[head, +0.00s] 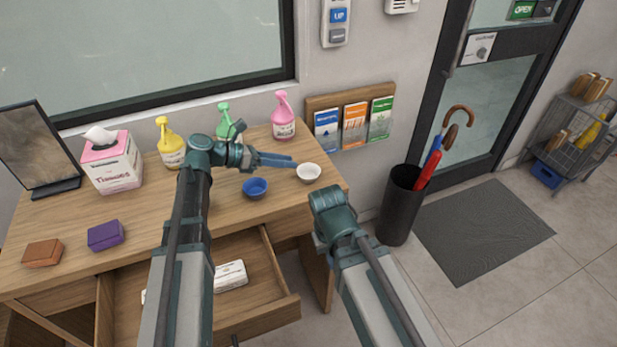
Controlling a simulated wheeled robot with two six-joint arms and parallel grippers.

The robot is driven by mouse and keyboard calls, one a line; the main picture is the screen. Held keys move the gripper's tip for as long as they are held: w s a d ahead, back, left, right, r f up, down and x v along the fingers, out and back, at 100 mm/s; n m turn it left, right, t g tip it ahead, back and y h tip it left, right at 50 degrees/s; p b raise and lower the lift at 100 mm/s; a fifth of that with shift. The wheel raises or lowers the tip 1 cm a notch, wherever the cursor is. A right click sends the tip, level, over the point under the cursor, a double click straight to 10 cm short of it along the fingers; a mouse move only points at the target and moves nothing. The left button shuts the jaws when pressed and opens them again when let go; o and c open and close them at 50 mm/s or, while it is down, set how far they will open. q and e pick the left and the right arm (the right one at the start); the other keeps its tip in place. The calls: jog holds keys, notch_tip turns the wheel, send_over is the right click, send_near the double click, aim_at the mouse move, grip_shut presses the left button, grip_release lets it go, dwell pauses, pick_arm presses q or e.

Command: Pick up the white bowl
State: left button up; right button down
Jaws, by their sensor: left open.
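The white bowl (308,173) is small and round and stands upright near the right end of the wooden counter. My left gripper (290,161) reaches in from the left above the counter. Its two blue fingers are open and empty, and their tips point right, close to the bowl's left rim. I cannot tell whether they touch it. My right arm comes up in front of the counter's right end, but its gripper does not show.
A blue bowl (255,188) stands just left of the white bowl. Pink (284,120), green (226,124) and yellow (171,148) bottles line the back. A drawer (262,310) stands open in front. A black umbrella bin (398,208) is right of the counter.

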aim_at(307, 164)
pick_arm(q)
jog(key=b+x, duration=0.1)
jog(key=x, duration=0.1)
jog(key=b+x, duration=0.1)
jog(key=x, duration=0.2)
jog(key=shift+a+f, duration=0.2)
jog(key=shift+f, duration=0.1)
jog(key=shift+w+d, duration=0.1)
jog(key=shift+d, duration=0.1)
grip_shut()
